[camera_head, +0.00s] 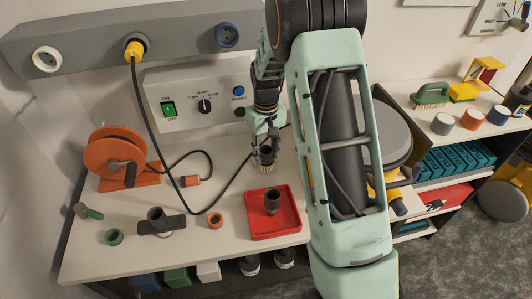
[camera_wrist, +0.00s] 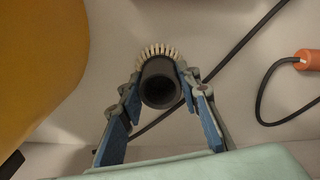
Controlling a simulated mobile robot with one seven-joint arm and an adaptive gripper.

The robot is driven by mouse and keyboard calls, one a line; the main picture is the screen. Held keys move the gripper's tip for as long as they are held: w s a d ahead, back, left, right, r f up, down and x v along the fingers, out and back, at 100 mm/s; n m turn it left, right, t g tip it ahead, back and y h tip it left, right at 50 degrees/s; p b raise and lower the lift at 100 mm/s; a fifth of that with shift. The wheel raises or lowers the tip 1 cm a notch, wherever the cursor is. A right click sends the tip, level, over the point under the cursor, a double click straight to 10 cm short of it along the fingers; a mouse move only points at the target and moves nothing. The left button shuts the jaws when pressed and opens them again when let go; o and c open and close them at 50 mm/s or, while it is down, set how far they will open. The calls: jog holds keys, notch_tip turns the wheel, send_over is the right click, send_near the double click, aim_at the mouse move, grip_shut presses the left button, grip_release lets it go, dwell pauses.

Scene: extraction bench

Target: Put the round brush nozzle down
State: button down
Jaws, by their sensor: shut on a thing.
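The round brush nozzle (camera_head: 265,157) is a dark tube with a ring of pale bristles at its lower end. My gripper (camera_head: 266,143) is shut on it from above, over the back of the bench, behind the red tray (camera_head: 260,228). In the wrist view, the nozzle (camera_wrist: 160,84) sits between the two blue-padded fingers, its dark open end facing the camera and the bristles showing at the far side. The bristles are close to the bench top (camera_head: 215,178); I cannot tell whether they touch it.
A dark nozzle (camera_head: 272,199) stands in the red tray. An orange cable reel (camera_head: 112,155) and a dark flat nozzle (camera_head: 158,221) are to the left. A black cable (camera_head: 152,130) runs across the bench near the brush. The control panel (camera_head: 195,100) stands behind.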

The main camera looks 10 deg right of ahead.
jog(key=shift+f, duration=0.1)
jog(key=shift+f, duration=0.15)
jog(key=c, duration=1.4)
grip_release()
jog(key=shift+c, duration=0.2)
notch_tip(320, 180, up, 13)
jog(key=p, duration=0.1)
jog(key=shift+f, duration=0.2)
